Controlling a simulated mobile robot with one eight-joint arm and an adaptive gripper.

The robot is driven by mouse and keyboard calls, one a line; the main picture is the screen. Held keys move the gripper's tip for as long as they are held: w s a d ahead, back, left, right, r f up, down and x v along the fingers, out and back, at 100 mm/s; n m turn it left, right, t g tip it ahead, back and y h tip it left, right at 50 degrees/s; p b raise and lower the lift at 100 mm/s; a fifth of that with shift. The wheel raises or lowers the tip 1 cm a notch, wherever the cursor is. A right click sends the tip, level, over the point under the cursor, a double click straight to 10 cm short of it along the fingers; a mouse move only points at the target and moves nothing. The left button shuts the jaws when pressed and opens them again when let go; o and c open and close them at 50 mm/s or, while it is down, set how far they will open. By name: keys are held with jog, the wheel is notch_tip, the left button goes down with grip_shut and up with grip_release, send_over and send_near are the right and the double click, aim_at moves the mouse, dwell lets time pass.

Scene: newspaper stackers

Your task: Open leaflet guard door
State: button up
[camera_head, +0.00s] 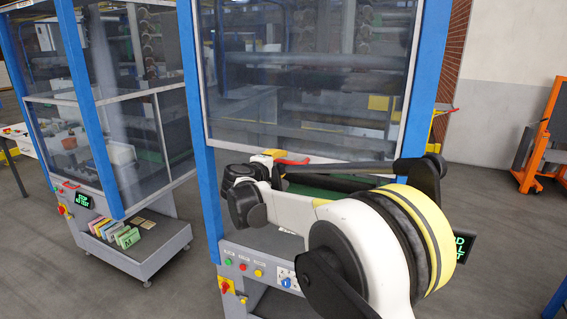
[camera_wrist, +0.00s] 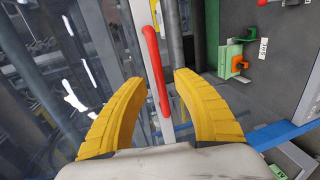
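The guard door (camera_head: 300,90) is a large glazed panel with a pale frame between blue posts. It is down, in front of the machine's rollers. A red handle (camera_head: 292,161) sits at its lower edge, partly hidden by my arm. In the wrist view the red bar handle (camera_wrist: 156,70) is attached to a pale frame strip. My gripper (camera_wrist: 160,77) has two yellow fingers spread apart. In that view the handle lies between them, with a visible space to the right finger; I cannot tell whether either finger touches it. The head view mostly hides my gripper behind my arm.
Coloured buttons (camera_head: 243,267) sit on the grey panel below the door. A second glazed guard (camera_head: 130,125) stands at left, above a shelf with coloured leaflets (camera_head: 120,234). An orange-framed cart (camera_head: 541,140) stands at right.

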jog(key=v, duration=0.9)
jog(key=shift+s, duration=0.3)
jog(key=s+d+f+m+g+y+b, duration=0.1)
jog(key=s+d+f+m+g+b, duration=0.2)
jog(key=s+d, duration=0.7)
jog(key=s+d+f+m+g+b, duration=0.2)
jog(key=s+d+f+m, duration=0.3)
jog(key=d, duration=0.8)
jog(key=s+d+f+m+y+b, duration=0.1)
jog(key=s+f, duration=0.3)
jog(key=s, duration=0.4)
jog(key=s+d+f+m+g+y+b, duration=0.1)
jog(key=s+d+f+m+y+b, duration=0.1)
jog(key=s+f, duration=0.3)
jog(key=s+d+f+m+g+y+b, duration=0.1)
jog(key=s+f, duration=0.4)
jog(key=s, duration=0.6)
jog(key=shift+s+d+m+b, duration=0.15)
jog(key=shift+d+m+b, duration=0.45)
jog(key=shift+d+m, duration=0.3)
jog(key=shift+a, duration=0.1)
